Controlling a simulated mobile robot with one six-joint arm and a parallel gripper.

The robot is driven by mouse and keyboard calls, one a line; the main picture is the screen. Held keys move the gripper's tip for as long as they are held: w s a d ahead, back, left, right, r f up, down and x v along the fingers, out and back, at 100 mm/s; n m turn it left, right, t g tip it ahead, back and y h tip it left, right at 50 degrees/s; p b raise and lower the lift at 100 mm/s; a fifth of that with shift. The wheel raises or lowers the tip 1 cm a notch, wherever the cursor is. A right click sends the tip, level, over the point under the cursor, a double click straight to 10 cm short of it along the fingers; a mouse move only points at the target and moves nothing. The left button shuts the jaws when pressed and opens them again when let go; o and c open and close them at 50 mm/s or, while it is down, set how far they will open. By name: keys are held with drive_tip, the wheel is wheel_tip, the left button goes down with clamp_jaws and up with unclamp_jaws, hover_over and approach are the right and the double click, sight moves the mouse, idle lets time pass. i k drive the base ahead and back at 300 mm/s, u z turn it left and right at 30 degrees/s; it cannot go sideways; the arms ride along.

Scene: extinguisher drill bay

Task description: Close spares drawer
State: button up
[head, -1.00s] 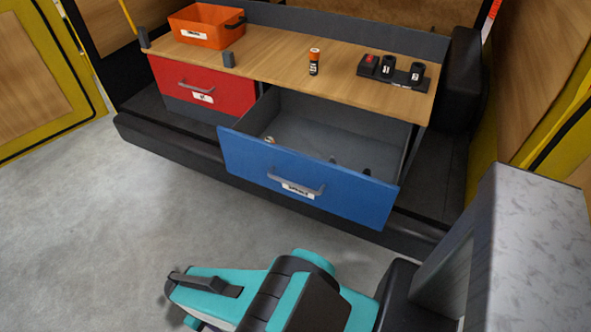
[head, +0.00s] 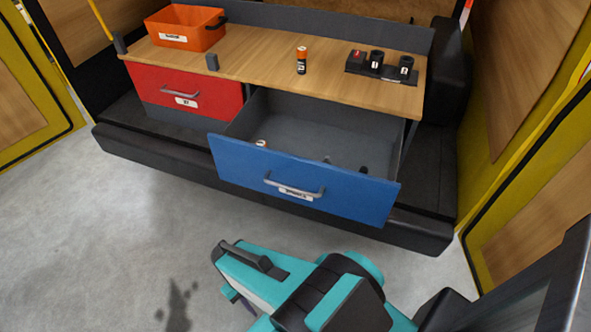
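The blue drawer (head: 240,172) stands pulled well out from the right side of the wooden-topped bench. It has a grey bar handle (head: 295,190) and a white label too blurred to read surely. Inside lie a small white-and-orange cylinder (head: 262,143) at the left and small dark items near the front wall, partly hidden by it. My teal and black arm is at the lower middle, below and apart from the drawer front. Its far end (head: 245,258), seemingly my gripper, is over the floor in the picture; its fingers cannot be made out clearly, and nothing held shows.
A shut red drawer (head: 188,92) is left of the blue one. On the bench top (head: 255,68) are an orange bin (head: 186,27), an orange-and-black battery (head: 301,60) and a black holder (head: 382,66). A dark plinth runs below. Grey floor (head: 120,230) is clear at left.

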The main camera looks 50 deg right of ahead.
sight(298, 131)
drive_tip(key=z, duration=1.05)
drive_tip(key=k, duration=1)
drive_tip(key=i, duration=0.9)
